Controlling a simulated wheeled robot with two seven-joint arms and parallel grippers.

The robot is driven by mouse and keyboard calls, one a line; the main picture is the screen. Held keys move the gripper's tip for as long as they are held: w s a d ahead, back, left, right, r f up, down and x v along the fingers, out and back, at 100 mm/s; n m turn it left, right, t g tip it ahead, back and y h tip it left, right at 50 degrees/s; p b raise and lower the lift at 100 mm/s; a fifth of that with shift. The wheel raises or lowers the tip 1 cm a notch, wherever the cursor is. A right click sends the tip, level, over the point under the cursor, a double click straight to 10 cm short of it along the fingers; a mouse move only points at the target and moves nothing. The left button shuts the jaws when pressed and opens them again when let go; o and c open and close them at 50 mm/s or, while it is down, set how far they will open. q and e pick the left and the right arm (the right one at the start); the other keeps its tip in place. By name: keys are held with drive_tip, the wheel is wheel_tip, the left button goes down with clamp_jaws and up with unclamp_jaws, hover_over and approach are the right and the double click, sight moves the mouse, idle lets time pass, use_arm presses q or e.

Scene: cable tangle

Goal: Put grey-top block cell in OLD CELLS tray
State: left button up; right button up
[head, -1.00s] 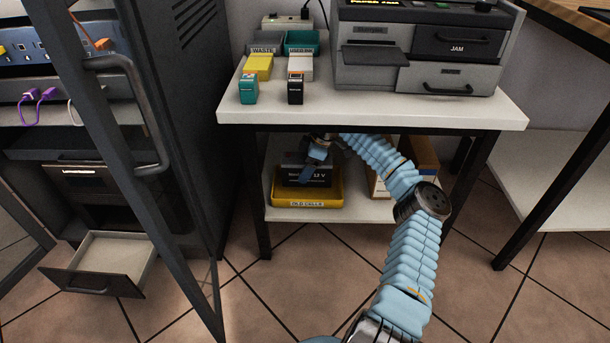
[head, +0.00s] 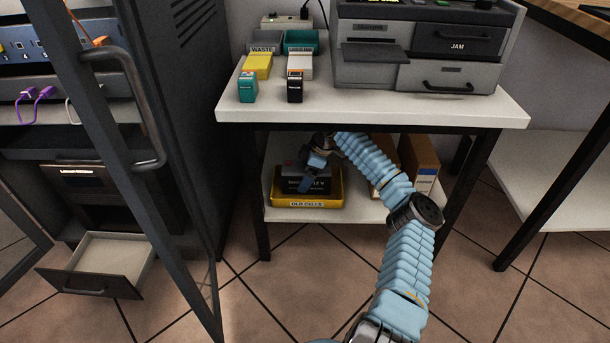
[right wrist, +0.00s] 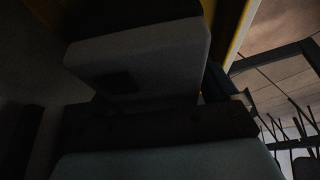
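The yellow OLD CELLS tray (head: 305,203) sits on the lower shelf of the white table in the head view. The dark block cell (head: 293,185) is in the tray, upright, its white lettering facing front. Its top is partly hidden by my right gripper (head: 308,180), which is at the block's upper front. I cannot tell whether its fingers still grip the block. The right wrist view is very dark; a pale grey blocky shape (right wrist: 140,55) fills its upper middle, and I cannot tell what it is. My left gripper is out of view.
Orange and white boxes (head: 420,165) stand on the lower shelf right of the tray, close to my right arm. The tabletop (head: 400,112) edge is above the arm. An open cabinet door (head: 150,165) and drawer (head: 95,265) are at the left.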

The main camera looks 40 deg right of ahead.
drive_tip(key=shift+o, duration=0.5)
drive_tip(key=shift+r+p, duration=0.25)
drive_tip(key=shift+p, duration=0.1)
drive_tip(key=v, duration=0.5)
drive_tip(key=shift+d+r+p, duration=0.1)
drive_tip(key=shift+p, duration=0.3)
drive_tip(key=s+d, duration=0.7)
drive_tip(key=d, duration=0.2)
drive_tip(key=shift+s+f, duration=0.2)
drive_tip(key=shift+s, duration=0.2)
